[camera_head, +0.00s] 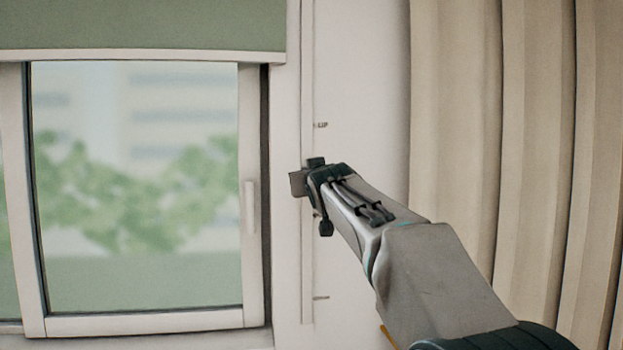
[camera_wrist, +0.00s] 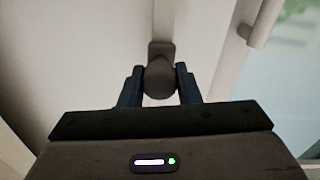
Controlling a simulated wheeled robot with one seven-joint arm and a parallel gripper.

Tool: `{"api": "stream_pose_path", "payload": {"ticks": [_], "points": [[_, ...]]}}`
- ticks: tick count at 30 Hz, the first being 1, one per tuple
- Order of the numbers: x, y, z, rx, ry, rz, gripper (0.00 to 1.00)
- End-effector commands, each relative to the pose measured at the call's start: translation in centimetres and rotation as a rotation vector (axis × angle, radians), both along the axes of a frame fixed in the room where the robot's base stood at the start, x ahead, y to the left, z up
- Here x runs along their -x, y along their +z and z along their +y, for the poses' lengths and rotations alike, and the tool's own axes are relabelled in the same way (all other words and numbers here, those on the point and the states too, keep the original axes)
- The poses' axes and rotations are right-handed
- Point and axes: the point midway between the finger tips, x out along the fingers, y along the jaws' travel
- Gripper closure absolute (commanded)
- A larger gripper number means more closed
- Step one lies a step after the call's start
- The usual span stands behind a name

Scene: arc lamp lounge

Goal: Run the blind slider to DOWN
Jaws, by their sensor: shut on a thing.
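The blind slider is a dark knob on a small plate (camera_head: 297,184), set on a narrow vertical track (camera_head: 307,270) on the wall right of the window. My gripper (camera_head: 319,195) is shut on the slider, between the upper and lower marks beside the track. In the wrist view the round knob (camera_wrist: 160,80) sits between my two dark fingers, with its plate behind it. The green blind (camera_head: 140,25) covers only the top of the window, and its pale bottom bar crosses above the glass. My gripper hides part of the track.
Small marks stand beside the track, one above my gripper (camera_head: 321,125) and one near the track's lower end (camera_head: 321,298); their lettering is too small to read. The window frame (camera_head: 253,280) with its handle (camera_head: 250,207) is close on the left. Beige curtains (camera_head: 540,130) hang on the right.

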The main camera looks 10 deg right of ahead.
Motion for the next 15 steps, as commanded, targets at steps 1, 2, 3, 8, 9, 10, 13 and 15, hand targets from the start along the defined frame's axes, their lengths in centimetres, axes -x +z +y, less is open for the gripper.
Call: {"api": "stream_pose_path", "payload": {"ticks": [1, 2, 3, 8, 9, 10, 13, 15], "points": [[0.0, -2.3, 0.0, 0.001, -0.001, 0.003, 1.00], [0.0, -2.9, 0.0, 0.001, -0.001, 0.003, 1.00], [0.0, -3.6, 0.0, 0.001, -0.001, 0.003, 1.00], [0.0, -6.8, 0.0, 0.000, -0.002, 0.004, 1.00], [0.0, -7.6, 0.0, 0.000, -0.001, 0.004, 1.00], [0.0, -8.2, 0.0, 0.000, -0.001, 0.004, 1.00], [0.0, -10.2, 0.0, 0.000, -0.001, 0.004, 1.00], [0.0, -11.6, 0.0, 0.000, -0.001, 0.004, 1.00]]}}
